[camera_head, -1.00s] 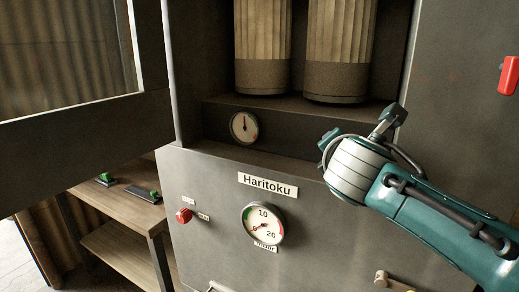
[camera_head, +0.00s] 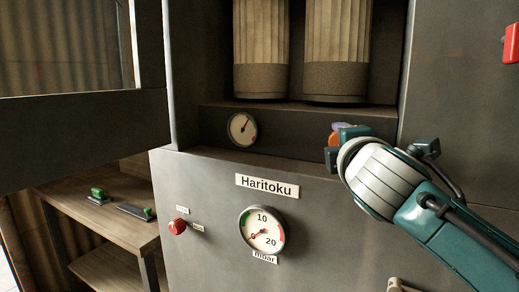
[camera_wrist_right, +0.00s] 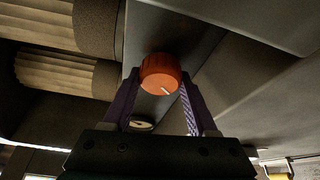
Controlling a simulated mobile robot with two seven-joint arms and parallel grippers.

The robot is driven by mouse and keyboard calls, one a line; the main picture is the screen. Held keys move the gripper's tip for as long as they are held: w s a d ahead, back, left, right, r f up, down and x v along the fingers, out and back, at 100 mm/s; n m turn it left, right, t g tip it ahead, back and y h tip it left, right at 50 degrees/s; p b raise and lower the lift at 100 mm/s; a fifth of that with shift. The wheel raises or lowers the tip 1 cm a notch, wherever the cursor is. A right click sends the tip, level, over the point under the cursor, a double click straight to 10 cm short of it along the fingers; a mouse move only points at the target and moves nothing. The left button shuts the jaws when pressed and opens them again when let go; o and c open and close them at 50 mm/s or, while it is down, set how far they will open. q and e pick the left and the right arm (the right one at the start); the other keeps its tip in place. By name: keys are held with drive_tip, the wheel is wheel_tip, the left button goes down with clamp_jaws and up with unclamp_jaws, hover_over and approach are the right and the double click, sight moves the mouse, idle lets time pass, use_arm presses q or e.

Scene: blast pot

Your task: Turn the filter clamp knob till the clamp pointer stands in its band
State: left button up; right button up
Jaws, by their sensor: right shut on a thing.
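The orange filter clamp knob (camera_wrist_right: 160,70) has a white mark on its face in the right wrist view. My right gripper (camera_wrist_right: 160,80) is shut on it, with a purple finger on each side. In the head view my right gripper (camera_head: 338,137) is at the cabinet recess, hiding most of the knob (camera_head: 333,140). The small clamp dial (camera_head: 242,129) is left of the knob. Its dark pointer leans up and to the right. Its coloured band is too small to place the pointer against surely. My left gripper is not in view.
Two pleated filters (camera_head: 262,50) stand above the ledge. A larger mbar gauge (camera_head: 261,231) and a red button (camera_head: 178,227) are on the front panel below. The open door (camera_head: 80,130) is at the left, above a wooden bench (camera_head: 105,215).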

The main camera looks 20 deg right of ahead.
idle(0.4)
drive_tip(key=o, duration=1.4)
drive_tip(key=shift+c, duration=0.2)
drive_tip(key=b+v, duration=0.1)
drive_tip(key=v, duration=0.9)
